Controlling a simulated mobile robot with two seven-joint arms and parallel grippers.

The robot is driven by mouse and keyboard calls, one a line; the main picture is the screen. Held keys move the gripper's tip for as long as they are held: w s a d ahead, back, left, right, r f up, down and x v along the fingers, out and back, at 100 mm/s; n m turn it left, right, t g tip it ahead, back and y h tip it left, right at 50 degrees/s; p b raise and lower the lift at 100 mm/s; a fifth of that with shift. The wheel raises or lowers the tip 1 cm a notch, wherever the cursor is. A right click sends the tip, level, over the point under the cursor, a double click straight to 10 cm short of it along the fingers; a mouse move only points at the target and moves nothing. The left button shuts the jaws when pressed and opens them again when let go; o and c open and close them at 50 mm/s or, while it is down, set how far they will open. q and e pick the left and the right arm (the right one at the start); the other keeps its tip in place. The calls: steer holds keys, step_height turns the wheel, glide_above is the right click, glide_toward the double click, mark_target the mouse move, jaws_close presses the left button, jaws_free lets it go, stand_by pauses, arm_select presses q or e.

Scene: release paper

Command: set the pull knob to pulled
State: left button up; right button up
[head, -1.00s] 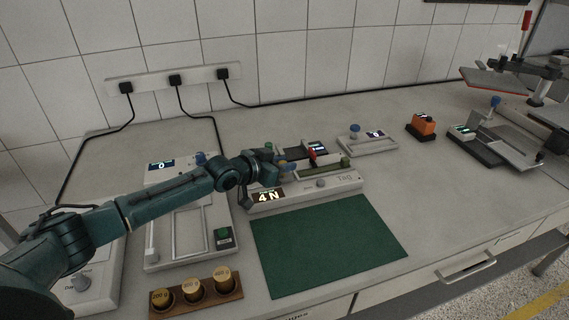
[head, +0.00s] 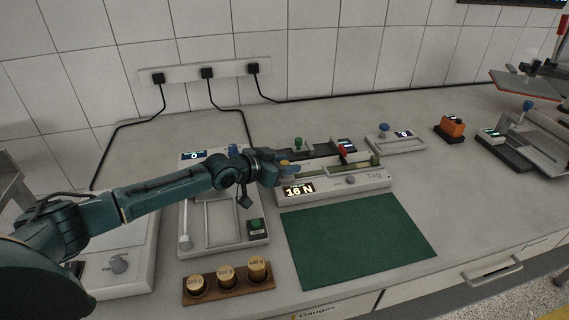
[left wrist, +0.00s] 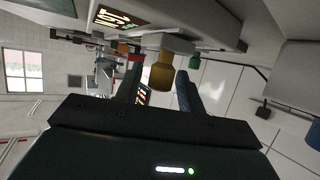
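The pull knob is a small yellow knob (head: 285,163) at the left end of the long white tester (head: 360,188), whose display reads 16 N. In the left wrist view the yellow knob (left wrist: 161,71) sits between my two dark fingers. My left gripper (head: 283,170) reaches it from the left and appears closed around it; the exact finger contact is hard to see. The knob stands out to the left of the tester's body. My right gripper is not in view.
A green mat (head: 357,240) lies in front of the tester. A white frame device (head: 188,205) stands under my left arm, with a wooden block of brass weights (head: 229,283) before it. A blue-knobbed box (head: 397,145) and an orange block (head: 449,126) stand farther right.

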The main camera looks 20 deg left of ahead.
arm_select(q)
steer(key=shift+o, duration=0.6)
steer(key=shift+r, duration=0.1)
steer(key=v, duration=1.3)
steer(key=shift+s, duration=0.15)
